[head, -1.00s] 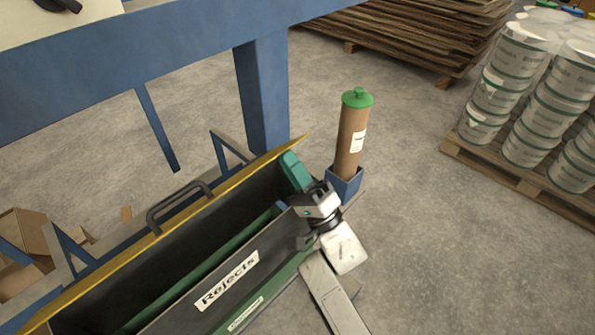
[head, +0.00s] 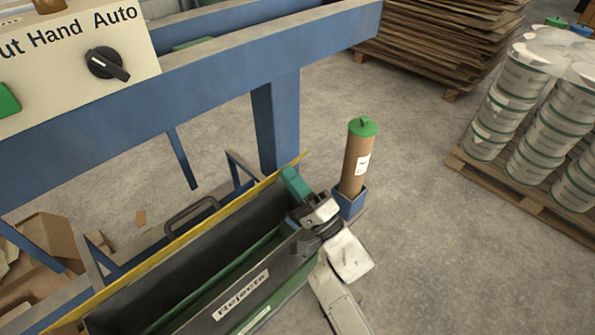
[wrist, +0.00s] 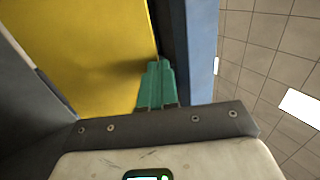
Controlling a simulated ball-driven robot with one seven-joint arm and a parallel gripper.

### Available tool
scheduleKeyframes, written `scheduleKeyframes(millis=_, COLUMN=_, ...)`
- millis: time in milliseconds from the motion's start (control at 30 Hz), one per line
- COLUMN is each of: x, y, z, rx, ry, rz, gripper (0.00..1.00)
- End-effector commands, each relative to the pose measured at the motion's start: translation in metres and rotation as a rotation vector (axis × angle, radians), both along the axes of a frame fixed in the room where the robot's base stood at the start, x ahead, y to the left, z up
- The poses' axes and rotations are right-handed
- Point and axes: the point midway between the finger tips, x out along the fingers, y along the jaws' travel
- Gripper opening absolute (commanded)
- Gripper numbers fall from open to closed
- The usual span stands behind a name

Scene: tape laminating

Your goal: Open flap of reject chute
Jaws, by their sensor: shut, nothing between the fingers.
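The reject chute (head: 290,240) is a long dark trough with a "Rejects" label on its front. Its flap (head: 240,198), a long panel with a yellow edge, stands raised along the back, so the trough's inside shows. A dark handle (head: 192,215) is on the flap's far side. My gripper (head: 290,180) has teal fingers held together and empty, at the flap's right end, above the trough. In the wrist view the shut fingers (wrist: 157,75) are in front of a broad yellow surface (wrist: 90,50); I cannot tell whether they touch it.
A blue frame (head: 280,120) with a control panel (head: 80,50) is behind the chute. A brown tube with a green cap (head: 355,165) stands in a blue holder beside my arm. Pallets of white buckets (head: 540,120) and stacked sheets (head: 440,35) stand beyond.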

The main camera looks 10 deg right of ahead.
Motion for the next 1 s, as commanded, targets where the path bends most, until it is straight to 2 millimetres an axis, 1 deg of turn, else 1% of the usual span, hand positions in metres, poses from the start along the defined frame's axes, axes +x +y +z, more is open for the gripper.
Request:
scheduleKeyframes(millis=33, x=0.003, y=0.002, z=0.015, rx=-0.016, ry=0.024, rz=0.000, gripper=0.00)
scheduleKeyframes(millis=233, x=0.016, y=0.010, z=0.024, rx=-0.083, ry=0.122, rz=-0.001, gripper=0.00)
scheduleKeyframes(millis=700, x=0.053, y=0.036, z=0.035, rx=-0.090, ry=0.132, rz=0.002, gripper=0.00)
scheduleKeyframes(millis=1000, x=0.065, y=0.044, z=0.038, rx=-0.090, ry=0.132, rz=0.001, gripper=0.00)
